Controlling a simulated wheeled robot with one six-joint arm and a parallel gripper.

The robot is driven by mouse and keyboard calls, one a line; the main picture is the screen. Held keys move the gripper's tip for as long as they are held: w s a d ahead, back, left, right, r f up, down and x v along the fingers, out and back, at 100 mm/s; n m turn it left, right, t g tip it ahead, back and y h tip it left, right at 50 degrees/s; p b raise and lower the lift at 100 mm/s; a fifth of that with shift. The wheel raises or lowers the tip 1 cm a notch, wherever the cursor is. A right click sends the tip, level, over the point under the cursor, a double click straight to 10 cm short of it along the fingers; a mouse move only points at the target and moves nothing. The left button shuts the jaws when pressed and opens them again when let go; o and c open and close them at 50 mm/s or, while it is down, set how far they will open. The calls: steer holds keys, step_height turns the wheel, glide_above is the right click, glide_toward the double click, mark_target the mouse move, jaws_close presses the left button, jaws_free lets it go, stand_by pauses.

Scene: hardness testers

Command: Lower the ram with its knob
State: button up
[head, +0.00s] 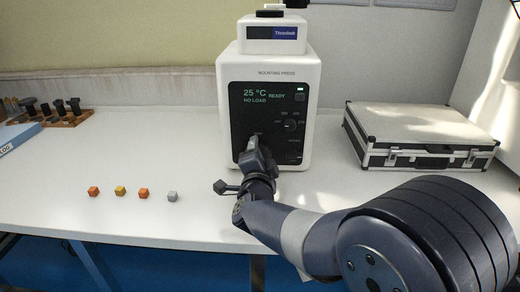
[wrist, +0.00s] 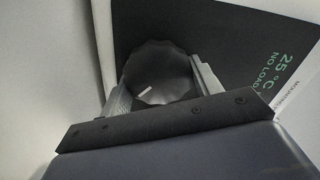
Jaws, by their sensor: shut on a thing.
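The mounting press (head: 268,72) is a white machine with a black front panel, standing at the back middle of the table. Its display (head: 262,97) reads 25 °C, READY, NO LOAD. My gripper (head: 255,141) is at the lower left of the panel in the head view and hides what it holds there. In the wrist view a dark scalloped knob (wrist: 158,72) with a short white mark sits between the two fingers, and my gripper (wrist: 163,80) is shut on it. The ram itself does not show clearly.
A smaller dial (head: 291,125) is on the panel, right of my gripper. A silver case (head: 420,130) lies to the right. Several small cubes (head: 144,192) lie in front on the left. A wooden rack (head: 65,118) stands far left. The table between is clear.

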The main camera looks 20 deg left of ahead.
steer(key=n+p, duration=0.1)
steer(key=n, duration=0.1)
steer(key=n+p, duration=0.1)
steer(key=n, duration=0.1)
steer(key=shift+a+r+n+p, duration=0.1)
steer(key=shift+r+n+p, duration=0.1)
steer(key=shift+n+p, duration=0.15)
steer(key=n+p, duration=0.2)
steer(key=n, duration=0.2)
steer(key=shift+s+a, duration=0.1)
steer(key=shift+f+n, duration=0.1)
steer(key=shift+n, duration=0.15)
steer(key=o, duration=1)
steer(key=shift+c, duration=0.2)
steer(key=shift+s, duration=0.1)
steer(key=p+v, duration=0.1)
steer(key=v, duration=0.9)
steer(key=shift+s, duration=0.3)
